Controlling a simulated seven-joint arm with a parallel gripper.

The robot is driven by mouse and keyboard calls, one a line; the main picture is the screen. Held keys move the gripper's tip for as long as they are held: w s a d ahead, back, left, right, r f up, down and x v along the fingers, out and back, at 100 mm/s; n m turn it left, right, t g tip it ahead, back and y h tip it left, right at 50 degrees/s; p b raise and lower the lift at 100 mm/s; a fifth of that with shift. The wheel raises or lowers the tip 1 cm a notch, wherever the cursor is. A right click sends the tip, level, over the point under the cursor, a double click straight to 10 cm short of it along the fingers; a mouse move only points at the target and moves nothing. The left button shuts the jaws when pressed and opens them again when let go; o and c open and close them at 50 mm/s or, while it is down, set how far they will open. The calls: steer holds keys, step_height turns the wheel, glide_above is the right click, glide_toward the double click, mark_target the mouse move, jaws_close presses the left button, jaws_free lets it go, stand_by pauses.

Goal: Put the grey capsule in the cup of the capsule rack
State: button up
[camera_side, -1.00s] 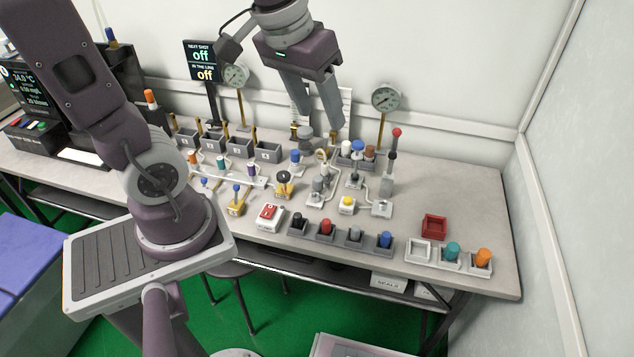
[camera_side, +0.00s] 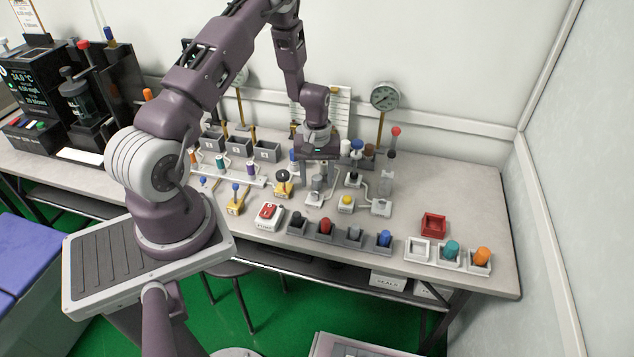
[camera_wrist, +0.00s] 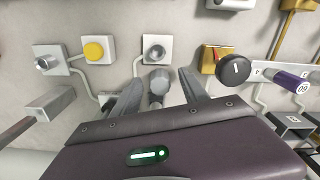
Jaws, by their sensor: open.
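My gripper (camera_side: 319,176) points down over the middle of the bench, fingers open. In the wrist view my gripper (camera_wrist: 161,84) has one finger on each side of a grey cylinder (camera_wrist: 158,80), with gaps visible. This cylinder stands by a pale plate with a round socket (camera_wrist: 155,50); I cannot tell whether it is a capsule. The pale rack (camera_side: 436,262) at front right has an empty left cup (camera_side: 419,249), beside teal and orange capsules.
A yellow button (camera_side: 346,201), a red switch (camera_side: 268,212) and a black knob (camera_side: 283,175) stand close around my gripper. Gauges on posts (camera_side: 385,96) rise behind. A red tray (camera_side: 433,223) lies at right, with clear bench beyond it.

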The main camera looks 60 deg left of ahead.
steer(key=shift+f, duration=0.2)
jaws_close()
steer(key=shift+r, duration=0.15)
